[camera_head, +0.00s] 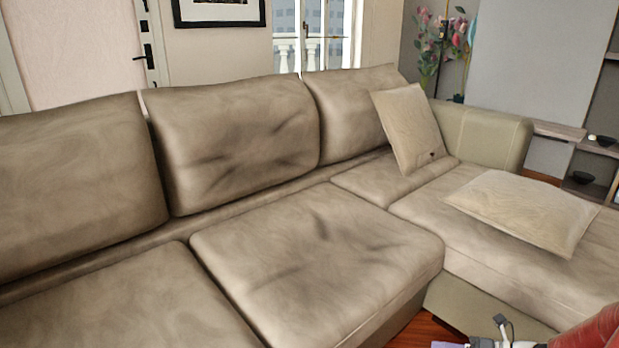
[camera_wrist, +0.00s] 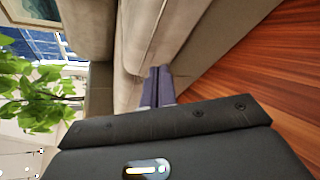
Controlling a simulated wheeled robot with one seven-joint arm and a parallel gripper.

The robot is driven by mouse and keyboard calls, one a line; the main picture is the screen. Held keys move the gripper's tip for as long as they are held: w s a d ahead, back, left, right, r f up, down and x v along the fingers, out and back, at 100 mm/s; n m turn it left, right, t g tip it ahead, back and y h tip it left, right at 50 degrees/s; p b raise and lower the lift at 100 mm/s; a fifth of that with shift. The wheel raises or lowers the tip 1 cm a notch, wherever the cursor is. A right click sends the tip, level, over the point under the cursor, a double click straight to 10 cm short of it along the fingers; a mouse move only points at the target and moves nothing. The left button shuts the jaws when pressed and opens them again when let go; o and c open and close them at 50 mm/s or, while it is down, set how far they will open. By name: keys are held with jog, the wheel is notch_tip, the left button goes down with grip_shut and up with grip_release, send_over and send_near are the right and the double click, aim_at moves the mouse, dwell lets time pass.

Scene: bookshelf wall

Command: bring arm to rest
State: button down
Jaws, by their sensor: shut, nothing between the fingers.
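My gripper (camera_wrist: 158,72) shows in the wrist view with its two bluish fingers together and nothing between them. The fingers point toward the beige sofa (camera_wrist: 135,85), and I cannot tell the gap to it. In the head view, part of my arm shows at the bottom right edge, in front of the sofa (camera_head: 320,265). The rest of the arm is outside the frame.
Two loose cushions, one leaning (camera_head: 408,128) and one lying flat (camera_head: 528,210), are on the sofa's right part. Wooden floor (camera_wrist: 255,75) is clear at right in the wrist view. A leafy plant (camera_wrist: 35,95) is at left there.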

jog(key=s+a+r+n+g+h, duration=0.3)
jog(key=a+r+n, duration=0.3)
jog(key=n, duration=0.3)
jog(key=s+a+r+n+g+h, duration=0.35)
jog(key=a+r+n, duration=0.2)
jog(key=n, duration=0.35)
jog(key=s+a+r+n+t+h, duration=0.2)
jog(key=s+r+n, duration=0.3)
jog(key=n, duration=0.4)
jog(key=s+a+r+n+t+h, duration=0.2)
jog(key=s+r+n, duration=0.4)
jog(key=n, duration=0.3)
jog(key=shift+t+h, duration=0.55)
jog(key=shift+h, duration=0.6)
jog(key=shift+a, duration=0.1)
